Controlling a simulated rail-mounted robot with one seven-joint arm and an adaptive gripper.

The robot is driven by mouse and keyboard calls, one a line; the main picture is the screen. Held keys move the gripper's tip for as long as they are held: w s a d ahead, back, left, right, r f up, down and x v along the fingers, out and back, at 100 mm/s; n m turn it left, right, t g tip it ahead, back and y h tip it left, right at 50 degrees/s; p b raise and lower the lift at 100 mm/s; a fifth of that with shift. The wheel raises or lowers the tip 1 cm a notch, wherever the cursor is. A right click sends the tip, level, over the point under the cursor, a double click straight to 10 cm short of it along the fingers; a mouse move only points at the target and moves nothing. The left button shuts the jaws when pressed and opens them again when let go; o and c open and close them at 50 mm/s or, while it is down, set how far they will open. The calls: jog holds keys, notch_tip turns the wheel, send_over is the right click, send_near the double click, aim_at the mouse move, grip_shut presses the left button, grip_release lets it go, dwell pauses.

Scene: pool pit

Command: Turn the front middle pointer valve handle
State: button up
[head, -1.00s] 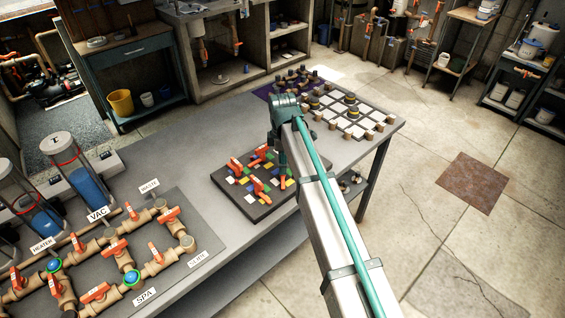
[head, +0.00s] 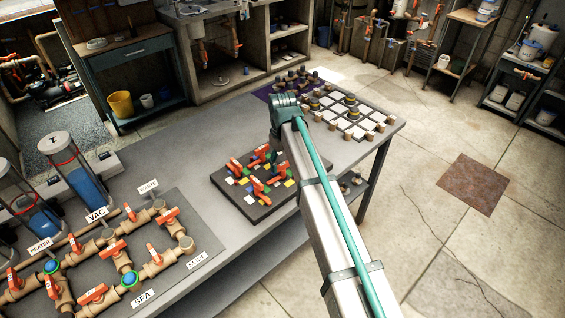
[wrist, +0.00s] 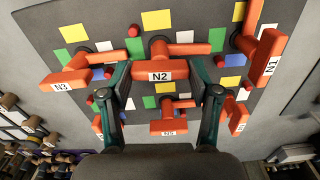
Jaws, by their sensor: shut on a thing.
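A dark board (head: 222,184) with colored squares and several red pointer valve handles lies on the bench in the head view. In the wrist view, the handle labelled N2 (wrist: 162,65) is at the middle, between the two fingers of my gripper (wrist: 161,78). The fingers close on the two sides of its labelled bar. Handle N3 (wrist: 66,79) is to the left, N1 (wrist: 268,57) to the right, and N5 (wrist: 170,125) sits below N2, between the fingers. In the head view, my arm hides part of the board and my fingertips.
The neighboring handles stand close around my fingers. A pipe panel (head: 212,222) with red-handled valves and labels lies on the bench to the left. A board with white tiles (head: 341,131) and knobs lies behind. Bare bench (head: 170,160) shows between them.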

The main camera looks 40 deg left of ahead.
aim_at(282, 164)
jog(key=m, duration=0.4)
jog(key=shift+m, duration=0.4)
jog(key=m, duration=0.3)
jog(key=shift+m, duration=0.3)
jog(key=m, duration=0.4)
jog(key=shift+m+b, duration=0.3)
jog(key=shift+m, duration=1.9)
jog(key=o, duration=1.1)
jog(key=shift+o, duration=0.2)
jog(key=shift+r, duration=0.15)
notch_tip(282, 164, up, 12)
